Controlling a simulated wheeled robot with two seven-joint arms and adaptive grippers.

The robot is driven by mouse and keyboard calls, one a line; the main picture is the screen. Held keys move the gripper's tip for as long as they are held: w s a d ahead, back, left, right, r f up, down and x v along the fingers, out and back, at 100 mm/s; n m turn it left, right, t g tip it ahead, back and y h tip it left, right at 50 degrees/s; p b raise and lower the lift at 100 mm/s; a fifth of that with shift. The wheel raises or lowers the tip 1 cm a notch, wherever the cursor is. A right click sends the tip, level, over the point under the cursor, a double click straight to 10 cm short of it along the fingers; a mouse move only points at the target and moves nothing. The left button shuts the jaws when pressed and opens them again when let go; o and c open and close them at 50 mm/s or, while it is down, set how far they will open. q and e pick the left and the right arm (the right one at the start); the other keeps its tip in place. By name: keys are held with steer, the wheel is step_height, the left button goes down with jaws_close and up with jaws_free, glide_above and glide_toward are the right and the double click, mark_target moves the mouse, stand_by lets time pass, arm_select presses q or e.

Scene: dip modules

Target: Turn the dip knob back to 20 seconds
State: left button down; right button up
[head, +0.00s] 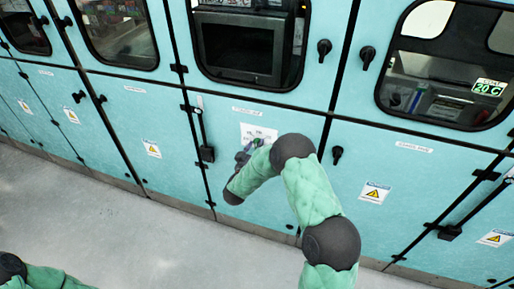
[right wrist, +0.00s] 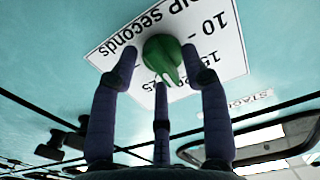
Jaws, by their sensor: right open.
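The green dip knob (right wrist: 160,55) sits on a white label plate (right wrist: 110,48) marked "dip seconds", seen upside down in the right wrist view. Its white pointer aims down and slightly right in that picture. A "10" shows at the upper right of the plate; the numbers near the pointer are partly hidden by fingers. My right gripper (right wrist: 164,60) is open, its fingers spread around the knob; contact is unclear. In the head view my right gripper (head: 246,151) reaches the white plate (head: 258,132) on the teal cabinet, the knob mostly hidden. My left gripper is out of view.
Teal cabinet doors (head: 392,160) carry dark handles, windows and warning labels (head: 374,193). A dark latch rod (head: 206,150) stands left of the plate. A green "20 C" display (head: 488,88) shows at right. The grey floor (head: 110,220) in front is clear.

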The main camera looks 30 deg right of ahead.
steer(key=v, duration=1.1)
steer(key=shift+s+a, duration=0.2)
steer(key=shift+s, duration=0.05)
steer(key=s+a+f+n+g+y, duration=0.1)
steer(key=s+a+f+n+y, duration=0.15)
steer(key=a+f+y, duration=0.55)
steer(key=s+a+f+n+g+y, duration=0.2)
steer(key=f+n+y, duration=0.15)
steer(key=f, duration=0.85)
steer(key=s+a+f+g+y, duration=0.2)
steer(key=s+a, duration=0.1)
steer(key=s, duration=0.4)
steer(key=s+a+f+n+g+y, duration=0.1)
steer(key=s+a+f+g+y, duration=0.1)
steer(key=s, duration=0.5)
steer(key=s+a+f+g+y, duration=0.2)
steer(key=s+a+g, duration=0.2)
steer(key=s, duration=0.4)
steer(key=shift+a+f+n, duration=0.3)
steer(key=shift+a, duration=0.3)
